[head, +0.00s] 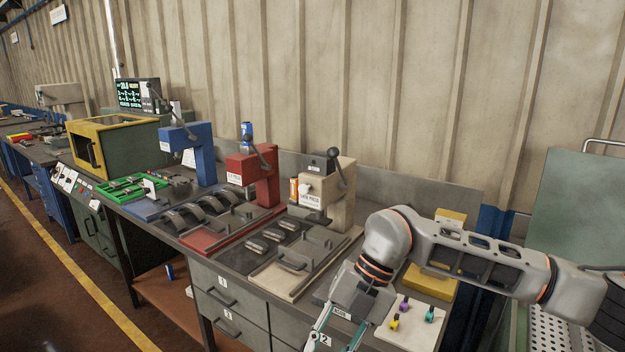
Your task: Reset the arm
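My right arm (470,255) reaches in from the right over the front right end of the workbench. Its gripper (335,340) points down at the bottom edge of the head view, in front of the drawers. The fingertips are cut off by the frame, so I cannot tell if it is open or shut, or if it holds anything. My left arm and gripper are not in view.
On the bench stand a beige press (341,190), a red press (265,176) and a blue press (202,150), with brake shoes (185,219) in front. A white board with coloured pegs (404,306) lies near my forearm. A yellow machine (115,148) stands farther left.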

